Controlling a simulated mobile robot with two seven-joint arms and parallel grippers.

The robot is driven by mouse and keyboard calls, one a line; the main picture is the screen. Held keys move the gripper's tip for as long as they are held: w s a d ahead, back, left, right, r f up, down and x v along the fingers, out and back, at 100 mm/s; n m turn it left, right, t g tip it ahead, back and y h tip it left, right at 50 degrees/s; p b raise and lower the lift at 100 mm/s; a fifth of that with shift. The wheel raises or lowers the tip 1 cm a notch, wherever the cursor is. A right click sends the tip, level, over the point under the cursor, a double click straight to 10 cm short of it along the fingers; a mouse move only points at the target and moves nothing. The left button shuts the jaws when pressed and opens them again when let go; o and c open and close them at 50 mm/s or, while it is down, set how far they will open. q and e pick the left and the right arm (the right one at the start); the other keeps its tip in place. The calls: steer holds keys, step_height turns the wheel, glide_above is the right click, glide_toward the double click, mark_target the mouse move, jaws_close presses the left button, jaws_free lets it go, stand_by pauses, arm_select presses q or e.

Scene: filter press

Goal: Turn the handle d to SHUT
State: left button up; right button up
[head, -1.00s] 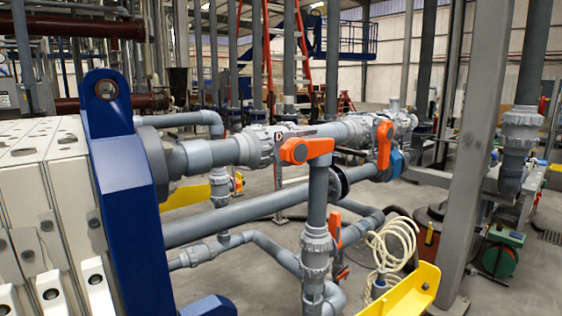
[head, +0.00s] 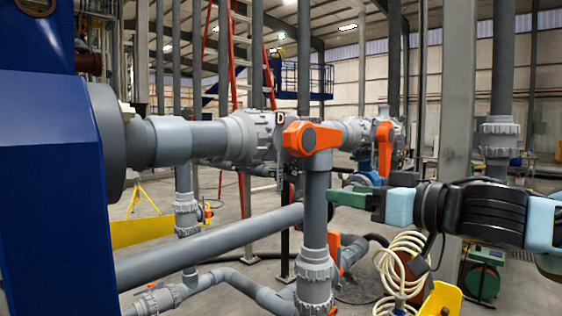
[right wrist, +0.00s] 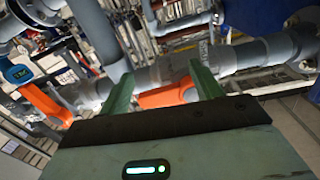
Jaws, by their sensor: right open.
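The orange handle d (head: 313,137) sits on the grey valve beside a small "D" label (head: 281,117) in the head view. Its lever lies roughly level, above an upright grey pipe. My right gripper (head: 335,197) comes in from the right, its green fingers at a lower height than the handle and a little right of the upright pipe. In the right wrist view, the orange handle (right wrist: 168,96) shows between the tips of my open right gripper (right wrist: 162,85); no contact is seen. My left gripper is out of view.
A second orange handle (head: 384,146) points down farther back; an orange handle also shows left in the wrist view (right wrist: 42,104). The upright grey pipe (head: 315,220) stands beside my right fingers. A blue press end (head: 50,190) fills the left. A coiled cream hose (head: 400,268) hangs lower right.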

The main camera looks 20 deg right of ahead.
steer(key=a+r+y, duration=0.1)
steer(key=a+r, duration=0.2)
steer(key=a, duration=0.1)
arm_select(q)
steer(key=w+r+t+p, duration=0.1)
steer(key=w+r+p, duration=0.2)
steer(key=r+p, duration=0.95)
arm_select(e)
steer(key=n, duration=1.9)
glide_toward(327, 142)
steer(key=w+a+r, duration=0.1)
steer(key=w, duration=0.2)
steer(key=w+b, duration=0.1)
steer(key=w+a+f+b, duration=0.1)
steer(key=shift+w+a+f+n, duration=0.1)
steer(key=shift+w+f+n, duration=0.2)
steer(key=shift+w, duration=0.05)
steer(key=b+x, duration=0.3)
steer(key=shift+w+a+r, duration=0.15)
steer(key=shift+a+r, duration=0.05)
steer(key=shift+w+a+r+b, duration=0.1)
steer(key=shift+w+b, duration=0.25)
steer(key=shift+w+a+r, duration=0.25)
steer(key=shift+w+r, duration=0.05)
steer(key=shift+w, duration=0.1)
arm_select(q)
step_height(327, 142, down, 7)
steer(key=s, duration=0.2)
steer(key=shift+f+g, duration=0.15)
steer(key=shift+g, duration=0.25)
